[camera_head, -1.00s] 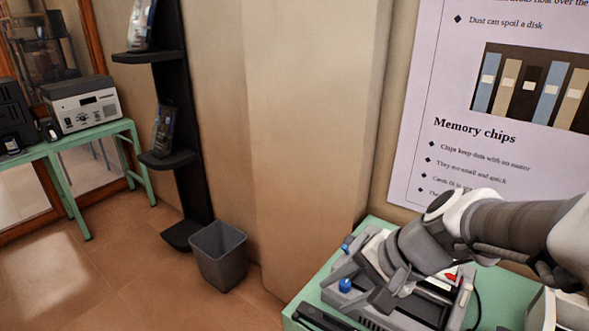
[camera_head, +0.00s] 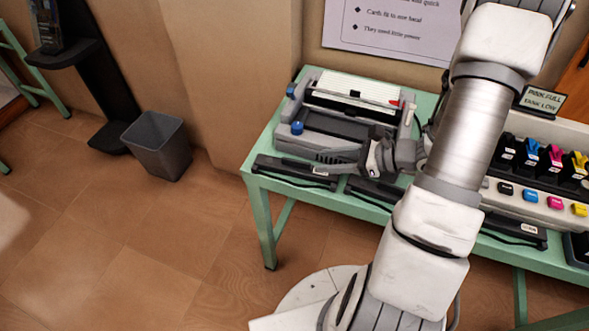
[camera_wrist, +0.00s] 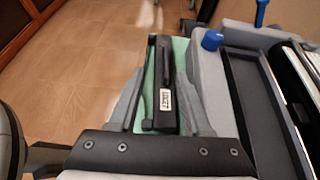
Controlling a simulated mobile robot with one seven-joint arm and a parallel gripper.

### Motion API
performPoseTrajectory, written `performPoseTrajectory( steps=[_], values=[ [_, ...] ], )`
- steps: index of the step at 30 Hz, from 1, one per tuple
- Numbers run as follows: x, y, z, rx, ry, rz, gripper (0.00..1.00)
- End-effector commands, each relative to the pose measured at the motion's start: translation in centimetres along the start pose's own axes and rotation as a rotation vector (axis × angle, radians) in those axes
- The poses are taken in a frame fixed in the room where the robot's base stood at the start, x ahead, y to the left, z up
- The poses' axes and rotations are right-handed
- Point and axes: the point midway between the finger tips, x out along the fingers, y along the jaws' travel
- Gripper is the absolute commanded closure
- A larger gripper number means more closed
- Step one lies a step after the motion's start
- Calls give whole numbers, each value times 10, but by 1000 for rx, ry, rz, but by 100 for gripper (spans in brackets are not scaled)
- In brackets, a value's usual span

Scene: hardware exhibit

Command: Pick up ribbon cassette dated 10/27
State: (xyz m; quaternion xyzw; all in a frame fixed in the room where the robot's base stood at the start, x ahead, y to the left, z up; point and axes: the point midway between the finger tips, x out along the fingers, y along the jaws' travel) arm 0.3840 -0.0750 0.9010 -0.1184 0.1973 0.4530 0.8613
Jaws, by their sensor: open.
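A long black ribbon cassette (camera_wrist: 162,65) lies on the green table in the wrist view. Its white label (camera_wrist: 166,99) is small and blurred, and seems to end in 27. My gripper (camera_wrist: 160,78) is open, with one grey finger on each side of the cassette; I cannot tell whether they touch it. In the head view, my gripper (camera_head: 334,165) is low at the front left of the table, over the leftmost cassette (camera_head: 292,171). Another black cassette (camera_head: 372,190) lies to its right, partly hidden by my arm. A third labelled cassette (camera_head: 515,233) lies farther right.
A grey printer with blue knobs (camera_head: 345,130) stands right behind the leftmost cassette. An ink unit with coloured tanks (camera_head: 540,190) stands at the right of the green table (camera_head: 262,185). A grey bin (camera_head: 158,147) stands on the open floor to the left.

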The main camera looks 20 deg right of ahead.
Motion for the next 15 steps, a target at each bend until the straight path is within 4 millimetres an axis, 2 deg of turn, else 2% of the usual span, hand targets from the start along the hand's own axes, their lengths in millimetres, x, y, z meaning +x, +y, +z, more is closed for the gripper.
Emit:
performPoseTrajectory(
  steps=[1,5,15],
  values=[
    [1,-1,-6,21,-7,-9,51],
    [7,-3,-10,39,-15,-17,51],
    [48,-10,-9,37,-15,-14,51]
  ],
)
